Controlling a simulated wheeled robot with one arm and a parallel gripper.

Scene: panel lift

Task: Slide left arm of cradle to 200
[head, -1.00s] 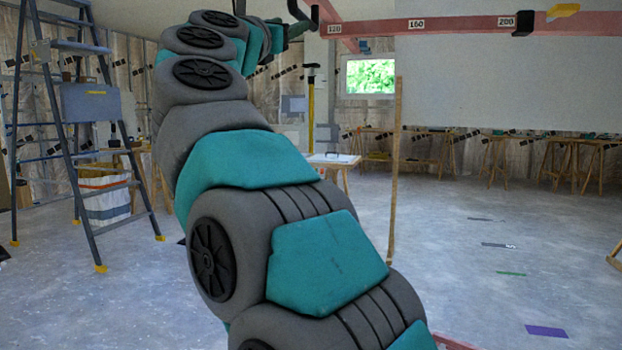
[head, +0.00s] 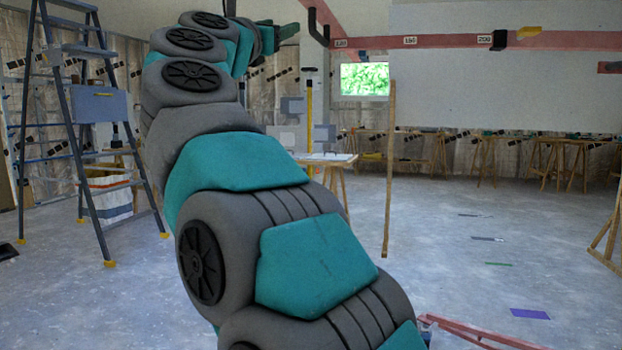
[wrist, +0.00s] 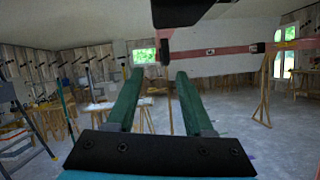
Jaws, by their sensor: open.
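The cradle's red beam (head: 445,41) runs across the upper right in the head view, with labels 120, 160 and 200 (head: 484,39). A black bent arm (head: 318,22) sticks out at its left end, by the 120 label. A black block (head: 499,40) sits just right of 200, with a yellow piece (head: 528,32) beside it. My gripper (head: 286,31) is left of the bent arm in the head view. In the wrist view my gripper (wrist: 156,76) is open and empty. The black bent arm's end (wrist: 165,50) shows beyond and between its fingertips, apparently apart from them.
A wooden post (head: 389,170) stands upright past my arm. Trestle tables line the back wall. A red frame piece (head: 470,332) lies low in front. The floor at right is mostly clear.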

